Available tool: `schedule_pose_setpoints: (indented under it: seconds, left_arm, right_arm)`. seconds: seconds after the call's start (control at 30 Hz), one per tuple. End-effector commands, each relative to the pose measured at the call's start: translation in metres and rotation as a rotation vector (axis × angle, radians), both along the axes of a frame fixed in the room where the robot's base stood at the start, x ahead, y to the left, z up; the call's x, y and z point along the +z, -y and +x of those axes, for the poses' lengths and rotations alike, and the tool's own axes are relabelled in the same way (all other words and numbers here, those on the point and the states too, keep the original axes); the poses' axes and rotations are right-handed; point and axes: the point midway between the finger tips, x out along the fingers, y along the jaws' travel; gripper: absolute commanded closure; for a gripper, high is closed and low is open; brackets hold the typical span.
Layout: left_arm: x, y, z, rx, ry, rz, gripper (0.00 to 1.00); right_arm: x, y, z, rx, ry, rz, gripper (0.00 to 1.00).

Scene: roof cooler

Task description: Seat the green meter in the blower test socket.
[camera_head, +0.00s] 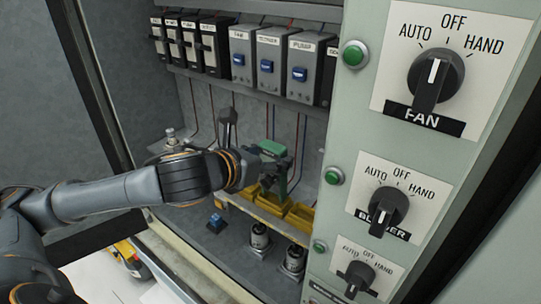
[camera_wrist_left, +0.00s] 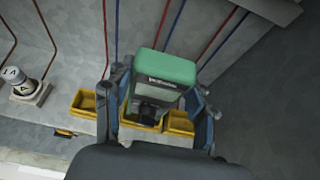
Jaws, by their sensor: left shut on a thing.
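The green meter (camera_head: 281,180) is in my left gripper (camera_head: 270,158) inside the open cabinet, above the yellow bins. In the left wrist view, the meter (camera_wrist_left: 166,68) shows its green top and dark lower face between the two fingers of the gripper (camera_wrist_left: 160,100), one finger on each side. The meter looks held up, apart from the back wall. In the head view the gripper and wrist cover part of it. I cannot pick out the blower test socket for certain. My right gripper is not in view.
Yellow bins (camera_head: 298,217) line a low shelf below the meter. Two cylindrical parts (camera_head: 260,238) and a small blue part (camera_head: 216,223) stand in front. Breakers (camera_head: 270,62) and wires are above. The switch panel (camera_head: 345,120) bounds the right side.

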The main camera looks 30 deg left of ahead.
Motion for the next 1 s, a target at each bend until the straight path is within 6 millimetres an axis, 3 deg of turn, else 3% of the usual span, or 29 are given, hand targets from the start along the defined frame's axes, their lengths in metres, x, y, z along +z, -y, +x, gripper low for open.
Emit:
schedule_pose_setpoints:
  seconds: [1.0]
  left_arm:
    - [-0.012,0.000,0.000,0.001,0.002,0.001,1.00]
  right_arm:
    - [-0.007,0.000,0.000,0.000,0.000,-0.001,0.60]
